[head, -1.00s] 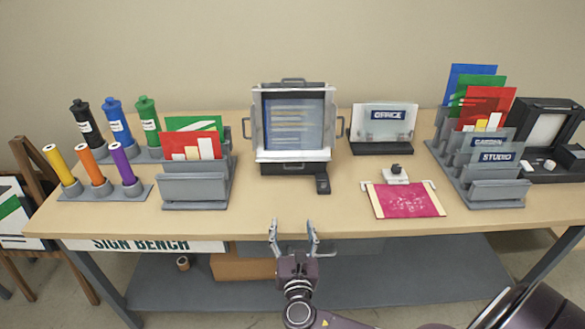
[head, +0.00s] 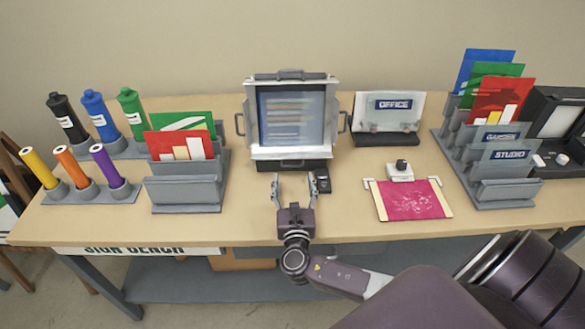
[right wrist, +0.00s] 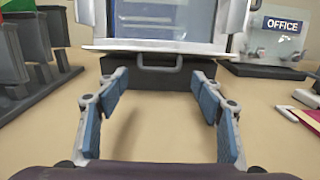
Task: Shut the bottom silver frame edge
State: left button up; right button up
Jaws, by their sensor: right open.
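The display with the silver frame (head: 250,112) stands upright at the back middle of the bench, with a printed sheet behind its clear front. Its bottom silver edge (head: 290,154) sticks out toward me above a dark base. Handles also stand out at the left and right sides. My right gripper (head: 293,180) is open and empty, just in front of the handle and apart from it. My left gripper is out of view.
A small dark block (head: 320,181) sits right beside the right fingertips. The OFFICE sign (head: 390,110) stands to the right, a pink sheet (head: 411,199) in front of it. A grey card holder (head: 185,192) stands left. Bare bench lies between them.

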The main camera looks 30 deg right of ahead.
jog(key=x, duration=0.4)
jog(key=shift+w+d+f, duration=0.15)
jog(key=shift+w+f, duration=0.05)
jog(key=shift+f, duration=0.05)
jog(key=shift+s+r, duration=0.1)
jog(key=shift+r, duration=0.05)
